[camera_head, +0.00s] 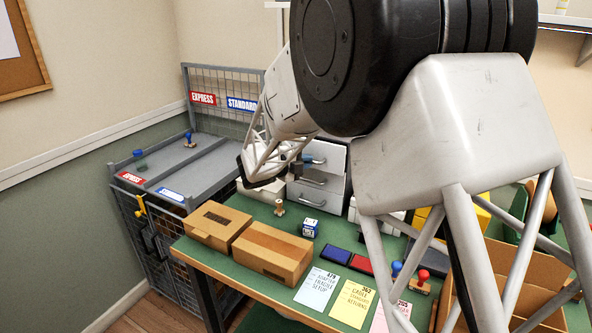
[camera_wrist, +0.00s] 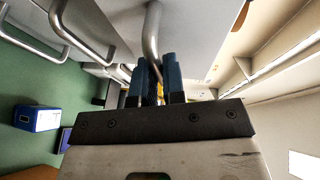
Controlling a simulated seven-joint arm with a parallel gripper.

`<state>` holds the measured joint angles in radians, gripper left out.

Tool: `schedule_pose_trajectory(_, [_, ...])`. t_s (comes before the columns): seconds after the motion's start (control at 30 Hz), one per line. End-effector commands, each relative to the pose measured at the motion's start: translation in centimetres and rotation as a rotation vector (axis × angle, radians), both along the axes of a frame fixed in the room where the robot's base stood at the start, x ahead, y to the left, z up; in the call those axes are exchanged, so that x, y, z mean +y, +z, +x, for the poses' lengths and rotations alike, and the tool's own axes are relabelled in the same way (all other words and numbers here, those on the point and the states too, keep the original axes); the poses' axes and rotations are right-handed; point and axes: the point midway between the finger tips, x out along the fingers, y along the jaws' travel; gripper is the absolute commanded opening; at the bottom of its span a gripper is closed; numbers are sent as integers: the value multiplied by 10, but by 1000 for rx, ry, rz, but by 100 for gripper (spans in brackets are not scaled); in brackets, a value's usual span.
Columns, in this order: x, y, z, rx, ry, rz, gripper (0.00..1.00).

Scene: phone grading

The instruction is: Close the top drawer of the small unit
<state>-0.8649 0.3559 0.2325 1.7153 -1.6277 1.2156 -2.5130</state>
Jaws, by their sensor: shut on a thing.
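The small drawer unit (camera_head: 331,188) is white-grey and stands at the back of the green table, with bar handles on its drawers. Its top drawer (camera_head: 331,157) appears to stand out a little from the front; my arm hides part of it. My gripper (camera_wrist: 159,75) has blue fingers, and in the wrist view they are shut on the top drawer's curved metal handle (camera_wrist: 151,33). In the head view the fingertips reach the top drawer's front from the left. Lower handles show at the left of the wrist view (camera_wrist: 62,22).
Two cardboard boxes (camera_head: 275,253) lie at the table's front left. A small blue-and-white box (camera_head: 310,228), a wooden stamp (camera_head: 279,207), ink pads (camera_head: 336,254) and coloured cards (camera_head: 353,303) lie in front of the unit. A grey caged cart (camera_head: 150,240) stands left.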

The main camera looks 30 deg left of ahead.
Motion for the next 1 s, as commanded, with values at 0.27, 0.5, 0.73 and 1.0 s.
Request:
schedule_pose_trajectory(0.27, [0,0,25,0,-1,-1,0])
schedule_pose_trajectory(0.5, [0,0,27,0,0,0,0])
schedule_pose_trajectory(0.73, [0,0,27,0,0,0,30])
schedule_pose_trajectory(1.0, [0,0,26,0,0,0,36])
